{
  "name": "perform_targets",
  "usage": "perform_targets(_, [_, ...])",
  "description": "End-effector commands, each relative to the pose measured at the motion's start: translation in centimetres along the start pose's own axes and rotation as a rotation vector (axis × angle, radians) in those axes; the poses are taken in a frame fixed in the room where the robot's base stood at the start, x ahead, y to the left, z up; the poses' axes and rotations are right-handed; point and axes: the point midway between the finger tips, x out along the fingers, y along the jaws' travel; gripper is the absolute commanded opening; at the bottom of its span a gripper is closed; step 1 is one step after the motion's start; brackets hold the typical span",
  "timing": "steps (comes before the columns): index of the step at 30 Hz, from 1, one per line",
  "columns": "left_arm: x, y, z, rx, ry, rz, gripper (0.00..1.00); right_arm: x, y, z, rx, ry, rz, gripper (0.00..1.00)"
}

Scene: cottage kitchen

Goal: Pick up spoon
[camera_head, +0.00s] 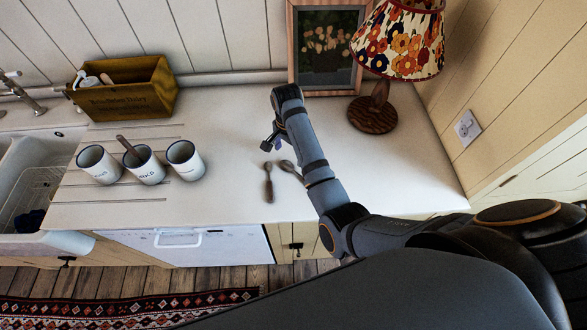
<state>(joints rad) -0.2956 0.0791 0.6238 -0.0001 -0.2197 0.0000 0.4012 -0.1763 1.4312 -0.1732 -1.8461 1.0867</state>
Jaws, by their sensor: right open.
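Two spoons lie on the white countertop. One spoon (268,182) has a brown handle and lies lengthwise, its bowl toward the back. The other spoon (288,167) lies just to its right, partly hidden by my right arm. My right gripper (268,146) is open and empty, above the counter just behind the spoons. It is small in the picture and partly hidden by its wrist. A further wooden handle (127,145) sticks out of the middle white mug (146,168). My left gripper is not in view.
White mugs (98,164) stand left of the spoons. A wooden crate (124,92) is at the back left, beside the sink (30,165). A lamp (375,112) and a framed picture (325,50) stand at the back right. The counter between mugs and spoons is clear.

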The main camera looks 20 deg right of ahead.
Motion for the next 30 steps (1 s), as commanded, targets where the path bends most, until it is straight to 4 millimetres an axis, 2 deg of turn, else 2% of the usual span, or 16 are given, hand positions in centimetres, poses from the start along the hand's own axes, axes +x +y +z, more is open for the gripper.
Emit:
perform_targets(1, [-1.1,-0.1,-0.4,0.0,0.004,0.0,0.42,0.4,0.2,0.2,0.0,-0.002,0.006,0.79])
perform_targets(6, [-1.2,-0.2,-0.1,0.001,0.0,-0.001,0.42,2.8,0.1,0.1,0.001,0.001,0.002,0.79])
perform_targets(13, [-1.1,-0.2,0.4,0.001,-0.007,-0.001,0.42,3.1,0.1,0.1,0.001,0.001,0.0,0.79])
perform_targets(30, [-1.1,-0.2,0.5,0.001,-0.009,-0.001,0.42,3.2,0.1,0.1,0.0,-0.001,0.001,0.02])
